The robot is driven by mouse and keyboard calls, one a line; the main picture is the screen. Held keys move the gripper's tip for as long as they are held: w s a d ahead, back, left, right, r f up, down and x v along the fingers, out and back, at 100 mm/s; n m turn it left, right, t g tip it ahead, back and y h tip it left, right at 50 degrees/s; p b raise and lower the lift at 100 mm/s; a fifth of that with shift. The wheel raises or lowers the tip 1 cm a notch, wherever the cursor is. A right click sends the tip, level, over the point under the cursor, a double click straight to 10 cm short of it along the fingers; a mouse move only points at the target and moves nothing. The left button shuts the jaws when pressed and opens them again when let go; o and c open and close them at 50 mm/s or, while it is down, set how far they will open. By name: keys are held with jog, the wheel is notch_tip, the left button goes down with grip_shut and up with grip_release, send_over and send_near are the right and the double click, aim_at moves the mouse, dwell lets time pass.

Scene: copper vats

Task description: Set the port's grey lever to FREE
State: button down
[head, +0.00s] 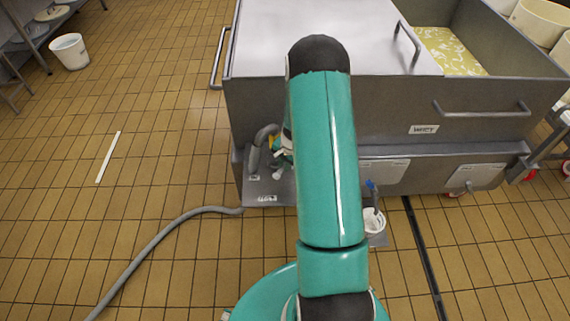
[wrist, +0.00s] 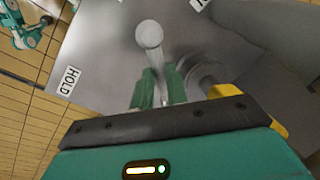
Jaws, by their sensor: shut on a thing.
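The grey lever (wrist: 149,36) has a round pale knob and a thin shaft. In the wrist view its shaft runs down between the green fingers of my gripper (wrist: 158,86), which is shut on it. The knob sticks out past the fingertips. A HOLD label (wrist: 68,79) is on the grey plate to the left of the lever. A second label (wrist: 198,3) is cut off at the top edge, and I cannot read it. In the head view my arm hides most of the gripper and lever at the vat's lower left corner.
A large steel vat (head: 330,105) with a WHEY label (head: 423,129) stands ahead. A grey hose (head: 150,255) lies on the tiled floor at left. A small white bucket (head: 373,220) is below the vat's front. Yellow metal (wrist: 272,113) shows right of the fingers.

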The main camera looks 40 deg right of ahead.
jog(key=shift+w, duration=0.1)
jog(key=c, duration=1.4)
grip_release()
jog(key=s+r, duration=0.1)
jog(key=r, duration=0.8)
jog(key=s+d+r, duration=0.1)
jog(key=r, duration=0.3)
jog(key=shift+s+r, duration=0.3)
